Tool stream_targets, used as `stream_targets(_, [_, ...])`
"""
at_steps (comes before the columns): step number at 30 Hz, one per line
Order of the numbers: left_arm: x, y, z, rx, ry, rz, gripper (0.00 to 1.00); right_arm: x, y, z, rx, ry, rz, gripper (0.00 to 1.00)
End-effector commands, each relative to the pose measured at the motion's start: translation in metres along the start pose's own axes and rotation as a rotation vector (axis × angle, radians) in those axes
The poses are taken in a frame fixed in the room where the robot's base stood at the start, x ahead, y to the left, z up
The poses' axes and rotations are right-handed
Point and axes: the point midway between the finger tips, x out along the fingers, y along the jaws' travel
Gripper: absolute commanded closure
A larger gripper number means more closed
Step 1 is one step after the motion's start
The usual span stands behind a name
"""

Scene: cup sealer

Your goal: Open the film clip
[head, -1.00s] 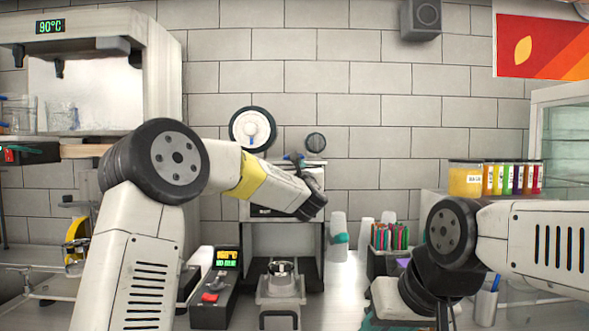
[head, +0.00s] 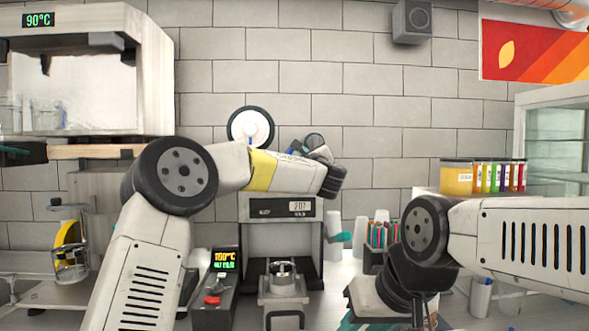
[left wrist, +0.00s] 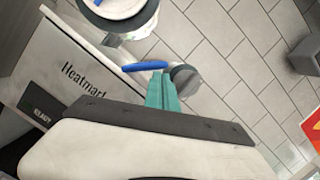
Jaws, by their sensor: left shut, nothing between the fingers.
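The cup sealer (head: 281,207) stands against the tiled wall, with a white, dark-rimmed film roll (head: 251,127) above it. In the left wrist view its side reads "Heatmart" (left wrist: 84,80), and the film roll (left wrist: 118,10) is at the top edge. A blue lever-like piece, probably the film clip (left wrist: 147,67), lies just beyond the teal fingertips of my left gripper (left wrist: 162,92). A dark round knob (left wrist: 185,79) is beside them. My left gripper is shut and empty, close to the blue piece; contact is unclear. In the head view my wrist mostly hides it. My right gripper (head: 375,321) is partly cut off at the bottom.
A control box (head: 213,300) with a lit display stands left of the sealer's metal cup holder (head: 283,290). White cups (head: 333,235) and a box of coloured sticks (head: 382,240) stand to the right. Jars (head: 457,178) line a shelf farther right.

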Motion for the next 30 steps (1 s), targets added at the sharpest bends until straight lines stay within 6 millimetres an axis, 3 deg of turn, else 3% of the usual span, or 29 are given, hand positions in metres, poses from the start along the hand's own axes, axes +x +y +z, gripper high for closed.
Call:
stream_targets(12, [0.004, -0.001, 0.018, 0.002, -0.001, 0.000, 1.00, 0.000, 0.000, 0.000, 0.000, 0.000, 0.000, 0.64])
stream_targets(30, [0.006, 0.000, 0.025, 0.003, -0.003, 0.000, 1.00, 0.000, 0.000, 0.000, 0.000, 0.000, 0.000, 0.64])
